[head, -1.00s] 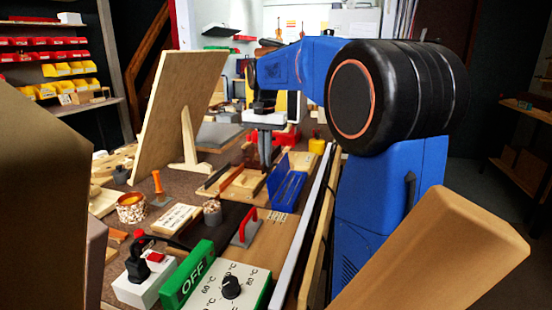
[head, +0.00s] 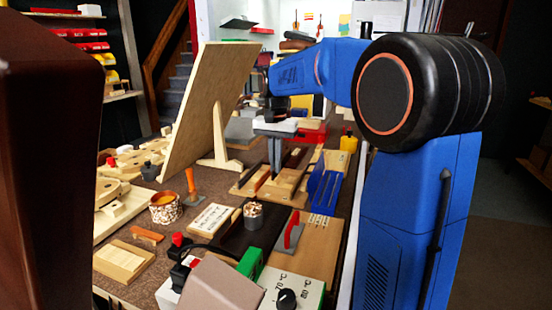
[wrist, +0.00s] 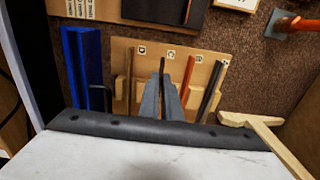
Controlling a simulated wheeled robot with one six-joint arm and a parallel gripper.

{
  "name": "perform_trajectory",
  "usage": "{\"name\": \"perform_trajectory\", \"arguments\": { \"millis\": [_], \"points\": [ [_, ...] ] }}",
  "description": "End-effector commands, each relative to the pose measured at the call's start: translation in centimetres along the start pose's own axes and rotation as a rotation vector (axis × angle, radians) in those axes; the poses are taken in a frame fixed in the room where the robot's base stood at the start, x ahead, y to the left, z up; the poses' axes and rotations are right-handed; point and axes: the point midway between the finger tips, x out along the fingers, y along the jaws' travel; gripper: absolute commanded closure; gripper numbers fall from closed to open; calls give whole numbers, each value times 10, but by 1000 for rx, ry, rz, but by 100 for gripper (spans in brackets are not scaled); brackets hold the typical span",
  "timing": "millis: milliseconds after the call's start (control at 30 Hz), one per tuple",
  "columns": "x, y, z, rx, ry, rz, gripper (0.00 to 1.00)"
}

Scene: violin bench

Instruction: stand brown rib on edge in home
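My gripper (head: 275,172) points down over a light wooden rack with slots (head: 292,190) on the bench. In the wrist view its two grey fingers (wrist: 162,92) are close together over the middle of the rack (wrist: 142,52). A thin dark brown strip (wrist: 162,66), apparently a rib on edge, lines up with the narrow gap between the fingers. Whether they touch it cannot be told. A reddish-brown strip (wrist: 188,72) stands in the slot to its right, and a darker strip (wrist: 211,90) farther right. A pale wooden piece (wrist: 122,88) is at the left. The strips' lower edges are hidden.
A blue holder (head: 324,188) stands close right of the rack. A large leaning wooden panel (head: 205,100) on a foot (head: 222,160) rises at the left. A red-handled tool (head: 292,232), a pot (head: 166,207) and a temperature box (head: 300,290) crowd the front.

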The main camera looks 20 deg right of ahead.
Motion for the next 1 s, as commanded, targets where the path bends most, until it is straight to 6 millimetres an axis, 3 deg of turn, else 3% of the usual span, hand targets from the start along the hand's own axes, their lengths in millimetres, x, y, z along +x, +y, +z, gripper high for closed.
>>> {"name": "perform_trajectory", "arguments": {
  "millis": [600,1000],
  "points": [
    [49,0,0,0,-2,1,100],
    [58,0,0,0,0,0,100]
  ]
}}
